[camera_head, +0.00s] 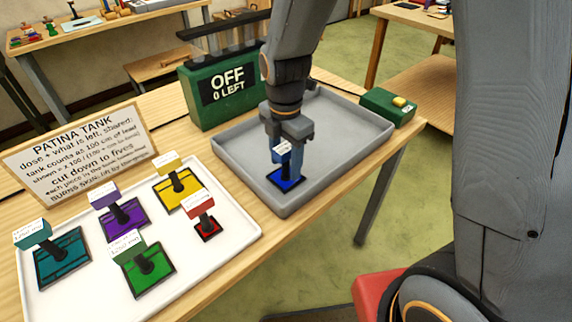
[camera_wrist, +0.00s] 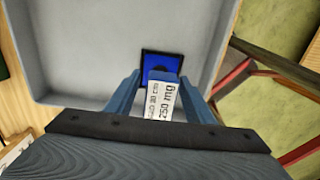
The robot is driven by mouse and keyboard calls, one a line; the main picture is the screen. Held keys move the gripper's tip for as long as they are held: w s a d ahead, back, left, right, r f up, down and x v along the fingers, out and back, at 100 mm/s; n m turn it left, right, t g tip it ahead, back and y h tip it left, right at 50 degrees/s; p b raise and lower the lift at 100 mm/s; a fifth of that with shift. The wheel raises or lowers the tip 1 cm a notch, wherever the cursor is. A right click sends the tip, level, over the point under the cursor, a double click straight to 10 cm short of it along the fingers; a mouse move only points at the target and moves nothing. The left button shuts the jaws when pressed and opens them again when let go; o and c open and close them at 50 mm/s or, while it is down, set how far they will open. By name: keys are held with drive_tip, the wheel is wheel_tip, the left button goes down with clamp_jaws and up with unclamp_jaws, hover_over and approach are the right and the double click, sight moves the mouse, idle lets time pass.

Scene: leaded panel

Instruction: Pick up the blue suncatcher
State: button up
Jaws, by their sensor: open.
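The blue suncatcher (camera_head: 287,179) stands in the grey tray (camera_head: 233,165), a small blue square base with a dark stem and a white-labelled top. In the wrist view the blue base (camera_wrist: 160,62) lies beyond my fingertips, and the white label (camera_wrist: 161,97) shows between the fingers. My gripper (camera_head: 287,143) is above the suncatcher with its fingers down around its top. In the wrist view my gripper (camera_wrist: 160,85) is open, one finger on either side of the label. Whether either finger touches the top cannot be told.
A white tray (camera_head: 232,240) at left holds several coloured suncatchers: teal, purple, green, yellow and red. A green box (camera_head: 225,95) reading "OFF 0 LEFT" stands behind the grey tray. A sign (camera_head: 80,150) stands at left.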

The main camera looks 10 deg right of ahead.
clamp_jaws()
drive_tip(key=shift+r, duration=0.15)
